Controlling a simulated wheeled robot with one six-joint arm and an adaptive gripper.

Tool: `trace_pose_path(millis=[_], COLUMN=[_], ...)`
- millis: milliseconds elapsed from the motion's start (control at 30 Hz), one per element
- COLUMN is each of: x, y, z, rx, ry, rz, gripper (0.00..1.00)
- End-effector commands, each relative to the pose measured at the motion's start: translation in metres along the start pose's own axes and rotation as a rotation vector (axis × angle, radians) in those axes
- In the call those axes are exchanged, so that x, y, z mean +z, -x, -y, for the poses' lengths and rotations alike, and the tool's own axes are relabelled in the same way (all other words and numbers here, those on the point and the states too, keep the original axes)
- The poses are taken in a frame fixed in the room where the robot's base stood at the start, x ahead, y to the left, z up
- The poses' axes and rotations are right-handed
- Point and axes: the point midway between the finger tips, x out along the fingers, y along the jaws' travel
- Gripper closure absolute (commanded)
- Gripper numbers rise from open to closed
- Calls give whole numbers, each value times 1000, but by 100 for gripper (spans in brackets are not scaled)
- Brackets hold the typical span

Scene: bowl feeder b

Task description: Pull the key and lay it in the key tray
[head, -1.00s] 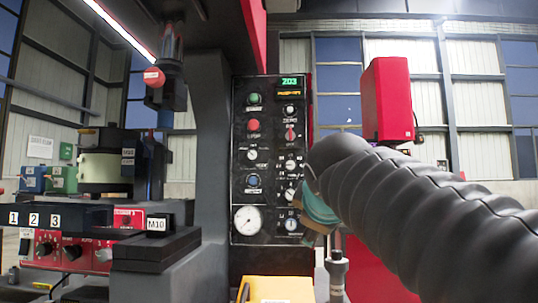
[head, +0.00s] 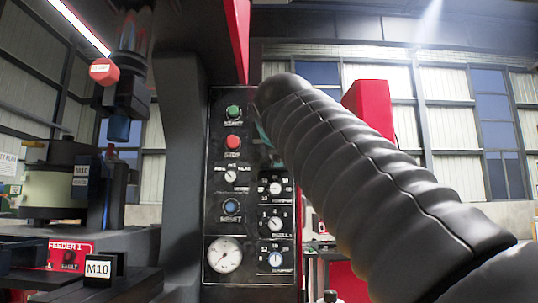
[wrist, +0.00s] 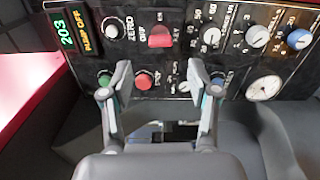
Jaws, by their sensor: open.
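The red key (wrist: 160,37) sits in its switch on the black control panel, labelled OFF and KEY, in the upper middle of the wrist view. My gripper (wrist: 160,66) is open and empty. Its two fingers stand apart below the key in that view, with the key between their lines and clear of both tips. In the head view my ribbed arm covers the key and nearly all of the gripper. I cannot make out a key tray in the current frames.
The control panel (head: 218,184) carries a green button (head: 234,112), a red stop button (head: 233,142), several dials and a gauge (head: 225,254). A grey machine column stands left of it. A block labelled M10 (head: 98,268) is at lower left.

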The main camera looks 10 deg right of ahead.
Motion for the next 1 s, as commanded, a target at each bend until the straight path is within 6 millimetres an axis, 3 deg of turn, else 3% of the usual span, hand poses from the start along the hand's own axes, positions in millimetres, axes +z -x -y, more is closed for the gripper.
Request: trace_pose_path(millis=[267,700,1000], x=[0,0,0], y=[-20,-74,-89], z=[-1,-1,0], rx=[-2,-3,-1], ry=[1,-1,-1], rz=[2,1,0], gripper=[40,40,40])
